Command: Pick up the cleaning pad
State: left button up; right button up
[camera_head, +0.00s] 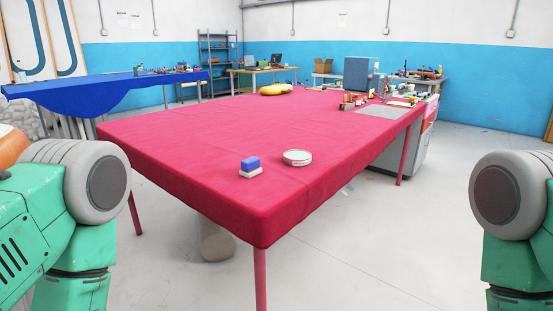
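A small block with a blue top and a whitish lower layer, which looks like the cleaning pad (250,166), sits on the red-covered table (190,150) near its front corner. A round, flat, pale tin (297,158) lies just to its right, apart from it. My two arms show only in part, at the left and right edges of the head view. Both are well short of the pad, and neither gripper is in view.
A yellow object (275,89) lies at the far edge. The table's left and middle are clear. A blue-covered table (110,92) stands behind left.

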aim_at(250, 168)
jog(key=i+l, duration=0.35)
jog(key=i+l+u, duration=0.1)
jog(key=i+l, duration=0.25)
jog(key=l, duration=0.2)
jog(key=i+l, duration=0.3)
jog(key=l, duration=0.2)
jog(key=i+l, duration=0.35)
jog(key=l, duration=0.15)
jog(key=u, duration=0.05)
